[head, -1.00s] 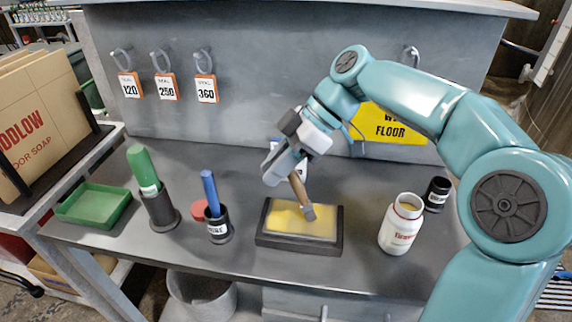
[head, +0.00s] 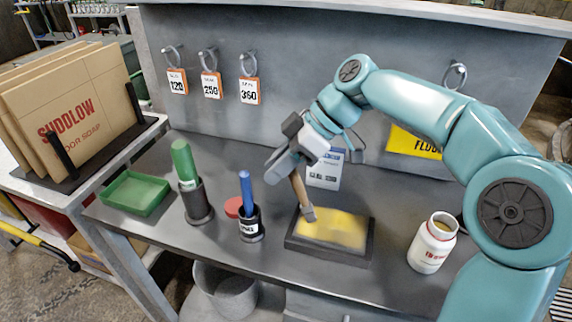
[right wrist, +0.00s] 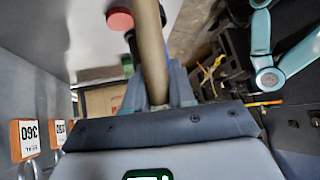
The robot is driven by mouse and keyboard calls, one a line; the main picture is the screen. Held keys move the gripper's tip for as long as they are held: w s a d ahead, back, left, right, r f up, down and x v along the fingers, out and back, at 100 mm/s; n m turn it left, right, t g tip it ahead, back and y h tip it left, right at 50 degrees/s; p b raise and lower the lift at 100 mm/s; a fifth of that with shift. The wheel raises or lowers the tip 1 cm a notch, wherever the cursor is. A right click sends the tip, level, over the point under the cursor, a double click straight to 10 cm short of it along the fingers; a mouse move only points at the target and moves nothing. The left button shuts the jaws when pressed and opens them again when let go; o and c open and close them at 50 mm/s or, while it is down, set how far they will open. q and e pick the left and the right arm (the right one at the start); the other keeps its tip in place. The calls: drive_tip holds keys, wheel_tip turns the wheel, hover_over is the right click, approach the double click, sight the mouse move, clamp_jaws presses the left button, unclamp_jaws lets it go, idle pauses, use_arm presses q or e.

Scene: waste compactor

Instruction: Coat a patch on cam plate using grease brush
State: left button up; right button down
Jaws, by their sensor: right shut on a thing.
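The cam plate (head: 357,250) is a dark-framed slab lying on the bench, with a yellow coat (head: 335,230) over most of its top. My right gripper (head: 285,165) is shut on the wooden handle of the grease brush (head: 301,195) and holds it tilted above the plate. The brush's grey end is at the plate's back left corner and appears to touch it. The handle also shows in the right wrist view (right wrist: 150,50), between the fingers. The bristles are hard to make out. My left gripper is not in view.
A white jar (head: 432,245) stands right of the plate. Left of it are a blue-handled tool in a dark cup (head: 251,225), a red disc (head: 234,207), a green tool in a holder (head: 195,200) and a green tray (head: 135,192). Numbered tags (head: 250,92) hang on the back panel.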

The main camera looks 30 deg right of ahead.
sight(302, 185)
drive_tip(key=shift+s+d+f+b, duration=0.2)
drive_tip(key=shift+d+b, duration=0.15)
drive_tip(key=shift+d, duration=0.2)
drive_tip(key=shift+s+d+f+b, duration=0.1)
drive_tip(key=shift+s+d+b, duration=0.15)
drive_tip(key=shift+d, duration=0.3)
drive_tip(key=shift+s+d+r+b, duration=0.1)
drive_tip(key=shift+s+d+b, duration=0.3)
drive_tip(key=shift+s+d, duration=0.65)
drive_tip(key=shift+s+d+r+b, duration=0.1)
drive_tip(key=shift+s+d+b, duration=0.45)
drive_tip(key=shift+d, duration=0.7)
drive_tip(key=w+a+p, duration=0.3)
drive_tip(key=w+a, duration=0.3)
drive_tip(key=w, duration=0.1)
drive_tip(key=shift+w+a, duration=0.4)
idle(0.8)
